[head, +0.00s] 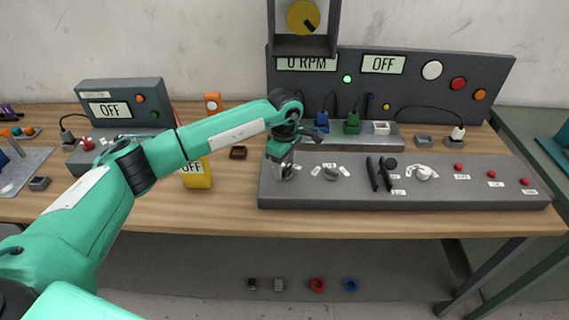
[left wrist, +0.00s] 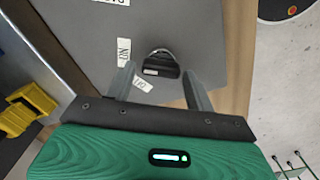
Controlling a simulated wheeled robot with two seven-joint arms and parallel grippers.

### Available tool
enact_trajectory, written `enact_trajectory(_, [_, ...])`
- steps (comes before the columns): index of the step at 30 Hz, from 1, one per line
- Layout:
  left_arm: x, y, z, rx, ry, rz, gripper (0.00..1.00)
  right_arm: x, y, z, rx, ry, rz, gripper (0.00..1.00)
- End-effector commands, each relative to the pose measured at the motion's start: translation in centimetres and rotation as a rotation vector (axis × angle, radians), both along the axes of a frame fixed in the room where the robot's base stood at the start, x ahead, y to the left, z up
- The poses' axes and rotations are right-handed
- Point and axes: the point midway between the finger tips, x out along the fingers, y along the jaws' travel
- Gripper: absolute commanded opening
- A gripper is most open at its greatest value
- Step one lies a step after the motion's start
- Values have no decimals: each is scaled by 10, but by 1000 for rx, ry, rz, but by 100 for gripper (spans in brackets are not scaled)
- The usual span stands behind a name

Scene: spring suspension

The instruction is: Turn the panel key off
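The panel key (left wrist: 162,66) is a dark knob with a metal collar on the grey control panel. In the left wrist view it lies between the two spread fingers of my left gripper (left wrist: 157,72), with a gap on each side. Two small white labels (left wrist: 123,50) are beside it; one seems to read ON, the other OFF. In the head view my left gripper (head: 284,168) points down over the left end of the control panel (head: 300,196) and mostly hides the key. My right gripper is in neither view.
On the panel to the right are a grey knob (head: 331,173), black levers (head: 379,172), a white knob (head: 423,173) and red buttons (head: 491,174). Behind stands a dark display board (head: 425,85) reading 0 RPM and OFF. A yellow box (head: 198,172) stands left of the gripper.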

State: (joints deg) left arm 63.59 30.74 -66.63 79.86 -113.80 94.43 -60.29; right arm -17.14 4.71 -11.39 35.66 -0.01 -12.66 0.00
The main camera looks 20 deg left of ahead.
Motion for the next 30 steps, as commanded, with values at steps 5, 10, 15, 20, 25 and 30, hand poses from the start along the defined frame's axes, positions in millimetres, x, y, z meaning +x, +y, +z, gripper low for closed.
enact_trajectory(5, [0,0,0,0,0,0,19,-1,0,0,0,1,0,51])
enact_trajectory(10, [0,0,0,0,-1,4,19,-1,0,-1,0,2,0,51])
enact_trajectory(15, [0,0,-1,0,-1,41,19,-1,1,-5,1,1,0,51])
enact_trajectory(20, [-1,0,-2,0,-2,124,19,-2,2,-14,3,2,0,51])
enact_trajectory(25, [-2,0,-3,-1,-3,260,19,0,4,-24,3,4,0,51])
enact_trajectory(30, [-3,0,-2,-1,-2,421,19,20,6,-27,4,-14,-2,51])
